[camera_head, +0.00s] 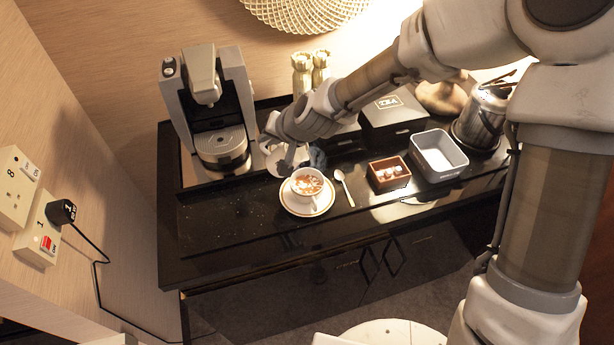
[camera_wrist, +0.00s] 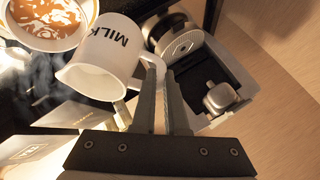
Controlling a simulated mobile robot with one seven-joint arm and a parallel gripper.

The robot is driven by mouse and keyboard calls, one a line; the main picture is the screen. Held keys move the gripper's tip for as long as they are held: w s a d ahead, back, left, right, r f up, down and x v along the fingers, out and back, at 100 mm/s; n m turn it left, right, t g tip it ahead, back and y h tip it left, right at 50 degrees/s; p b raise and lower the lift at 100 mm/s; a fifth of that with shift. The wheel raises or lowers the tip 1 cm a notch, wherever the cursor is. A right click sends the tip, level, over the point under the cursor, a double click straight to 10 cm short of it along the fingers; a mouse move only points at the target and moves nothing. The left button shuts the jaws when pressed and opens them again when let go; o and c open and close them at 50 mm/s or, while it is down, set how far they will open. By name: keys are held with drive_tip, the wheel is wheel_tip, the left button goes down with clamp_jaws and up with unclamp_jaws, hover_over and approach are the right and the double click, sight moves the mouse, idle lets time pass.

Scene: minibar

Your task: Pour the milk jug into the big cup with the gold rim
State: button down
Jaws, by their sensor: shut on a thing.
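The white milk jug (camera_wrist: 100,58), lettered MILK, is held by its handle in my gripper (camera_wrist: 163,80). My gripper is shut on the handle. In the head view the jug (camera_head: 276,160) is partly hidden by my gripper (camera_head: 290,158), just behind and left of the cup. The big cup (camera_head: 306,186) stands upright on its saucer (camera_head: 323,207). Brown and white liquid fills the cup (camera_wrist: 45,40) near its rim.
A coffee machine (camera_head: 217,105) stands at the left. A spoon (camera_head: 344,188), a brown box with white cubes (camera_head: 372,181), a grey tray (camera_head: 460,172), a black TEA box (camera_head: 398,110) and a metal kettle (camera_head: 480,118) are to the right. The counter's front left is clear.

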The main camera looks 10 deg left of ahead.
drive_tip(key=shift+a+f+p, duration=0.2)
drive_tip(key=shift+a+p, duration=0.15)
drive_tip(key=shift+p, duration=0.1)
drive_tip(key=shift+a+h+p, duration=0.2)
drive_tip(key=shift+h+p, duration=0.2)
drive_tip(key=shift+p, duration=0.05)
drive_tip(key=a+f+h+p, duration=0.1)
drive_tip(key=p, duration=0.4)
drive_tip(key=shift+a+f, duration=0.1)
drive_tip(key=shift+a, duration=0.25)
drive_tip(key=shift+a+f+n+h, duration=0.3)
drive_tip(key=shift+f+h, duration=0.15)
drive_tip(key=shift+h, duration=0.05)
drive_tip(key=shift+a, duration=0.2)
